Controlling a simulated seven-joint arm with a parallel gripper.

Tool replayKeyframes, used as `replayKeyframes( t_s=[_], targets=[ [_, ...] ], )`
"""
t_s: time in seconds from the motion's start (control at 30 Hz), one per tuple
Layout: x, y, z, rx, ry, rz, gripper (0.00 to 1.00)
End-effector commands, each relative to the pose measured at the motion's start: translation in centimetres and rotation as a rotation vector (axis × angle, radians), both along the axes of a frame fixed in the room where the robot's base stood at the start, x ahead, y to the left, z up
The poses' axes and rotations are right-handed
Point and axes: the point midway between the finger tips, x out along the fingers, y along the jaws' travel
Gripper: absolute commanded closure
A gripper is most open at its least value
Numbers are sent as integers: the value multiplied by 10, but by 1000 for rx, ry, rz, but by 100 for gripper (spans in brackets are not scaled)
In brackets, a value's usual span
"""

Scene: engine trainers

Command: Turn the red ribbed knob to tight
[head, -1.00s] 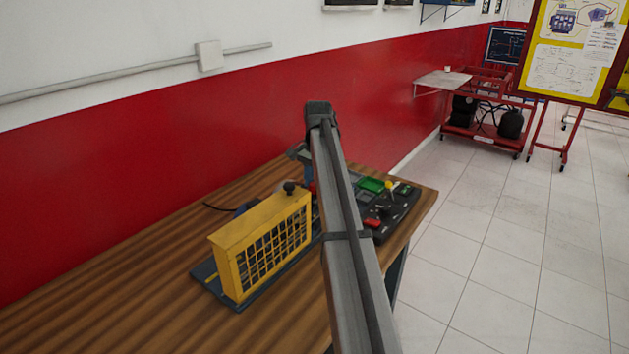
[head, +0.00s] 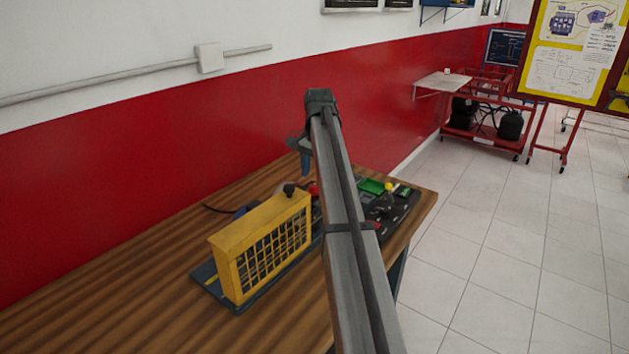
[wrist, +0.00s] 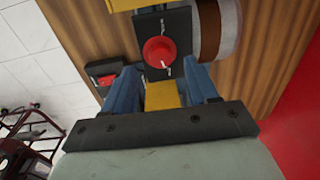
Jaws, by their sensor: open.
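The red knob (wrist: 160,51) shows in the wrist view as a round red disc on a dark plate (wrist: 178,20), with white marks beside it. In the head view a small part of the red knob (head: 312,188) shows just left of my arm. My gripper (wrist: 167,78) is open in the wrist view, with its two blue fingers apart and nothing between them at the tips. The knob lies just beyond the fingertips, roughly between them in the picture; I cannot tell the gap in depth. In the head view a blue finger (head: 306,163) hangs above the bench behind the yellow guard.
A yellow mesh guard (head: 262,250) stands on a dark base on the wooden table (head: 120,290). A black panel (head: 397,208) with a green part and a yellow-tipped lever lies right of my arm. A red wall (head: 130,165) runs behind the table. The table's left part is clear.

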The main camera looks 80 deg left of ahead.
Motion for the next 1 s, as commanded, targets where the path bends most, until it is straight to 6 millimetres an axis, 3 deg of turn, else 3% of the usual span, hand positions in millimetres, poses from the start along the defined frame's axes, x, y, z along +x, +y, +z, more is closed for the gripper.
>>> replayKeyframes(
  t_s=[0.3, 0.5, 1.0],
  targets=[
    [3, -1, 63, 1, 0, 0, 42],
    [4, -2, 89, 1, 0, 0, 42],
    [4, -4, 101, 0, 0, 0, 42]
  ],
)
